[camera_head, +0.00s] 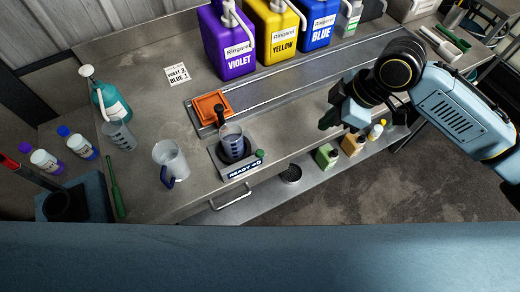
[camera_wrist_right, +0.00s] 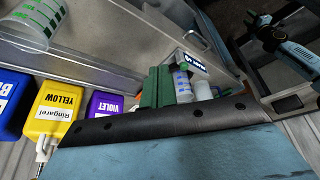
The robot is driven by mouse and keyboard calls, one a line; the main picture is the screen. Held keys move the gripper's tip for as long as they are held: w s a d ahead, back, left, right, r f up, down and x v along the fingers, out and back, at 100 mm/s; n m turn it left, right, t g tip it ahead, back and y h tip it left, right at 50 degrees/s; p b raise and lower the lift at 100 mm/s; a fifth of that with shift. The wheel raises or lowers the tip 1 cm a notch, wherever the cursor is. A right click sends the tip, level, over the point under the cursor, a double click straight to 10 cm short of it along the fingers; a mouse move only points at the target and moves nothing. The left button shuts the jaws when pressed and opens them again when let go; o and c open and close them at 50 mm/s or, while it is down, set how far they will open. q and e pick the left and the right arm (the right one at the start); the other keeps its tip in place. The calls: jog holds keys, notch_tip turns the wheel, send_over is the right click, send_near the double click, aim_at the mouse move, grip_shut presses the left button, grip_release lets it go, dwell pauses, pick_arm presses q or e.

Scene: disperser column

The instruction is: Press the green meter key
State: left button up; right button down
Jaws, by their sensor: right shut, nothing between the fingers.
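The meter (camera_head: 222,168) stands near the bench's front edge, with a lit display reading READY. Its round green key (camera_head: 260,154) is at its right front corner. A clear graduated cup (camera_head: 231,137) with dark contents sits on the meter's plate. My right gripper (camera_head: 328,119) is right of the key and apart from it, with green fingers shut and empty.
Violet (camera_head: 227,42), yellow (camera_head: 272,30) and blue (camera_head: 315,25) jugs stand at the back. An orange tray (camera_head: 211,106) is behind the meter. A clear beaker (camera_head: 170,160) stands left of it. Small bottles sit on the lower shelf (camera_head: 315,176) in front.

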notch_tip(320, 180, down, 12)
jog(key=a+m+t+b, duration=0.2)
jog(key=m, duration=0.3)
jog(key=s+d+f+m+h+b, duration=0.1)
jog(key=s+d+f+m+b, duration=0.2)
jog(key=f, duration=1)
jog(key=s+d+f+m+h+b, duration=0.1)
jog(key=s+d+f+m, duration=0.3)
jog(key=f, duration=0.9)
jog(key=s+d+f+h+b, duration=0.2)
jog(key=s+d+f, duration=0.3)
jog(key=s+f, duration=0.6)
jog(key=s+f+g+b, duration=0.1)
jog(key=s+f, duration=0.4)
jog(key=s, duration=0.4)
jog(key=s+f+m+g+b, duration=0.1)
jog(key=s+f, duration=0.4)
jog(key=s, duration=0.4)
jog(key=shift+s+b, duration=0.2)
jog(key=shift+b, duration=0.15)
jog(key=shift+s+d, duration=0.1)
